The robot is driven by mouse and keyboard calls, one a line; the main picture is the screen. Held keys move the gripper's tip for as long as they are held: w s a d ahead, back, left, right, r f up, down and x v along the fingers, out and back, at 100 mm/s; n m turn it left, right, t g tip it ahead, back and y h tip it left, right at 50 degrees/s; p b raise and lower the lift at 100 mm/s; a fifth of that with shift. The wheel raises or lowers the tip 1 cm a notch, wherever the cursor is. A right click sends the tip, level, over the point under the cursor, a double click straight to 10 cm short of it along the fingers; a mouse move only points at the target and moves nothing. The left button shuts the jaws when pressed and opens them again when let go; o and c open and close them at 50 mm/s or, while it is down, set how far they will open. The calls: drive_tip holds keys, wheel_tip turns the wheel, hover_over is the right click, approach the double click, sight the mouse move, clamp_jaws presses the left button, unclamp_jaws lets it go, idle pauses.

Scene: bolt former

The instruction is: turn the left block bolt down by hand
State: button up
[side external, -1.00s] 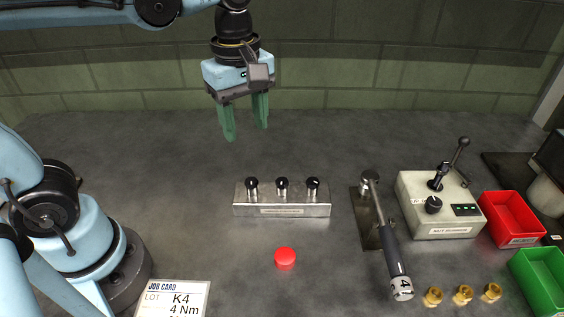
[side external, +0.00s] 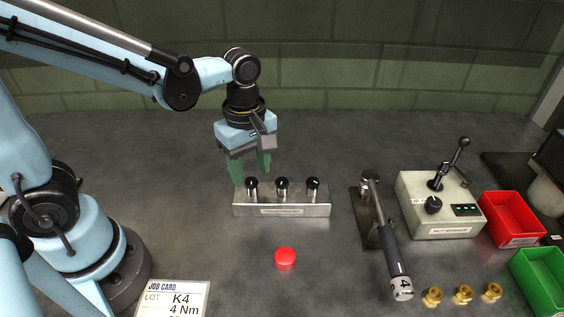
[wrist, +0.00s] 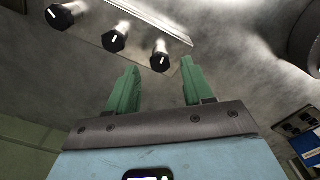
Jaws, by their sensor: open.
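A metal block (side external: 282,210) with a row of three black-headed bolts stands mid-table. The left block bolt (side external: 251,184) has a black head with a white mark and stands upright on a bright shank. My gripper (side external: 250,174) points down above and slightly behind the left end of the block, open and empty. Its green fingers are partly hidden behind the block and bolt. In the wrist view my gripper (wrist: 158,68) has its fingers spread, and the left block bolt (wrist: 159,61) appears between and just past the tips, apart from both.
The middle bolt (side external: 282,185) and right bolt (side external: 313,185) stand close by. A red button (side external: 285,258) is in front of the block. A torque wrench (side external: 390,245) and a control box (side external: 440,205) stand to the right. Table left of the block is clear.

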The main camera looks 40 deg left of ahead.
drive_tip(key=shift+f, duration=0.8)
drive_tip(key=shift+c, duration=0.5)
clamp_jaws()
